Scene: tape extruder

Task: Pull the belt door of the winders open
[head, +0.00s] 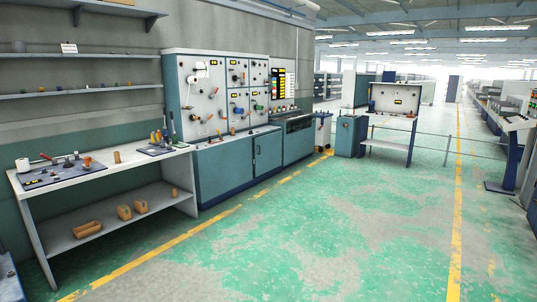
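I cannot pick out a belt door of the winders for certain in the head view. A row of grey machines (487,98) runs along the far right and is too small to make out in detail. A tilted control console (515,123) on a dark blue stand is at the right edge. A blue-and-grey cabinet (228,165) with panels, knobs and two lower doors stands against the left wall; its lower doors look closed. Neither of my grippers is in view.
A white workbench (140,165) with tools on grey mats and wooden blocks on its lower shelf is at left. Wall shelves (90,91) hang above it. A board on a stand (393,100) and railings are farther back. The green floor (330,225) between yellow lines is clear.

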